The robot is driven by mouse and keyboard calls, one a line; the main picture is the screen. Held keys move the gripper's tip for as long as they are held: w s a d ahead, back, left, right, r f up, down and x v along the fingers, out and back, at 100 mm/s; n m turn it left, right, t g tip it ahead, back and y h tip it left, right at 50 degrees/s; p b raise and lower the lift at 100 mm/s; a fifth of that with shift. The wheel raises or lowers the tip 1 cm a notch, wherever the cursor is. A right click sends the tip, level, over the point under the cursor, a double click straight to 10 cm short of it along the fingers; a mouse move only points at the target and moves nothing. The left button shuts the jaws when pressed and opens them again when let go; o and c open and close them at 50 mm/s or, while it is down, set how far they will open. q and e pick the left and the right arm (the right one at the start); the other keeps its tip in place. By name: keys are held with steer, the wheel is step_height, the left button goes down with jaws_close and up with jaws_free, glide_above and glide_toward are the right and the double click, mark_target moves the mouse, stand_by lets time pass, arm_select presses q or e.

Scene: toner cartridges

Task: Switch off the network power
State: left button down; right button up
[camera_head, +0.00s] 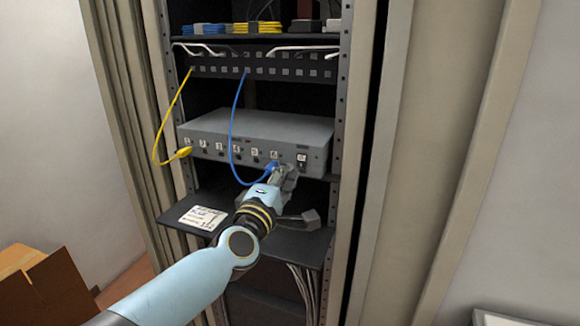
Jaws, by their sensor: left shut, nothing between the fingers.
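A grey network box (255,126) sits on a shelf in the rack, with a row of numbered ports along its front. A small black switch-like part (301,158) is at the right end of that front. My left gripper (286,172) is shut and empty at the front of the box, just below and left of that part. I cannot tell whether its tips touch the box. A blue cable (232,125) hangs from the patch panel, its lower end beside my gripper and partly hidden by it. My right gripper is out of view.
A yellow cable (159,130) runs from the panel (215,68) to the box's left end. A lower black shelf (262,240) holds a white label card (204,217) and a dark grey object (303,218). A cardboard box (45,288) stands at lower left.

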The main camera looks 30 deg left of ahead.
arm_select(q)
steer(key=s, duration=0.3)
steer(key=s+d+r, duration=0.1)
steer(key=s, duration=0.1)
steer(key=shift+s+d, duration=0.1)
steer(key=shift+s, duration=0.25)
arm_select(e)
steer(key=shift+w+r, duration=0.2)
arm_select(q)
steer(key=shift+f, duration=0.1)
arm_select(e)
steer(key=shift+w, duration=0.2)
